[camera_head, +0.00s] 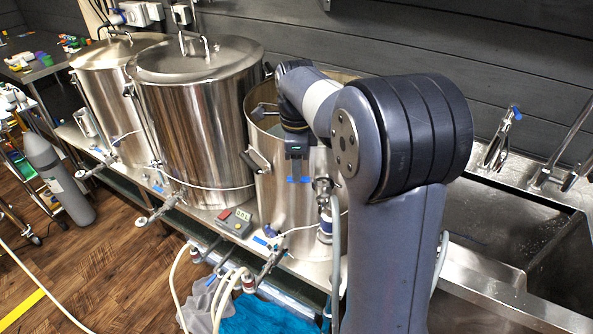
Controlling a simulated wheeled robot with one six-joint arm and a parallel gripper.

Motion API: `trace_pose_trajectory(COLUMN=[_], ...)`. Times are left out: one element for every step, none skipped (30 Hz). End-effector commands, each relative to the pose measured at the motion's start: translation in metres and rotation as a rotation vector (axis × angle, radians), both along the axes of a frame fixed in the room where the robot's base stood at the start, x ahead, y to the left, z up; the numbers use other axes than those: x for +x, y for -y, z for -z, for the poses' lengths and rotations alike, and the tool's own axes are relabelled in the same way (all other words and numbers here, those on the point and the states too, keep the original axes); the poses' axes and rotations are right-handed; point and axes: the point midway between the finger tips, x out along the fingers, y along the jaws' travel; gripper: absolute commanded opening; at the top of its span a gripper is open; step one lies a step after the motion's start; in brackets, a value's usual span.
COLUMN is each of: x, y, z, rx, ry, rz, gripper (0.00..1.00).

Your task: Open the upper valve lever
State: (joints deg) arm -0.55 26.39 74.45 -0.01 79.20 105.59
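The right steel kettle (284,206) stands open, without a lid. A metal valve fitting (323,188) comes off its front right side, with a blue part (326,222) just below it, partly behind my arm. I cannot tell for sure which part is the upper valve lever. My gripper (298,180) points down in front of this kettle, to the left of the fitting. Small blue pieces show at its tip; whether they are fingertips or a lever behind them is unclear. The finger gap is too small to read, and nothing is clearly held.
Two lidded kettles (197,115) stand to the left. Below are a control box (234,222), a lower valve (270,262), hoses (178,290) and a blue towel (262,317). A sink (500,240) lies right. The wooden floor (100,275) at lower left is mostly clear.

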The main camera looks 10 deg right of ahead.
Motion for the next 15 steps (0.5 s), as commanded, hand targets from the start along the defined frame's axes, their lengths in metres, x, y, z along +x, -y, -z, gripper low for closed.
trace_pose_trajectory(x=[0.000,0.000,0.000,0.000,0.000,0.000,0.000,0.000,0.000,0.000,0.000,0.000,0.000,0.000,0.000], y=[0.000,0.000,0.000,0.000,0.000,0.000,0.000,0.000,0.000,0.000,0.000,0.000,0.000,0.000,0.000], z=[0.008,0.011,0.015,0.017,0.020,0.022,0.023,0.024,0.024,0.024,0.024,0.024,0.024,0.024,0.024], rx=[0.000,0.000,0.000,0.000,0.001,0.000,0.000,0.000,0.000,0.000,0.000,0.000,0.000,0.000,0.000], ry=[-0.003,-0.003,-0.001,-0.001,-0.002,-0.001,0.000,0.000,0.001,0.001,0.001,0.001,0.001,0.001,0.001], rz=[0.000,0.000,0.000,0.000,0.000,0.000,0.000,0.000,-0.001,-0.001,-0.001,-0.001,-0.001,-0.001,-0.001], gripper=[0.38,0.38,0.38,0.38,0.38,0.38,0.38,0.38,0.38,0.38,0.38,0.38,0.38,0.38,0.38])
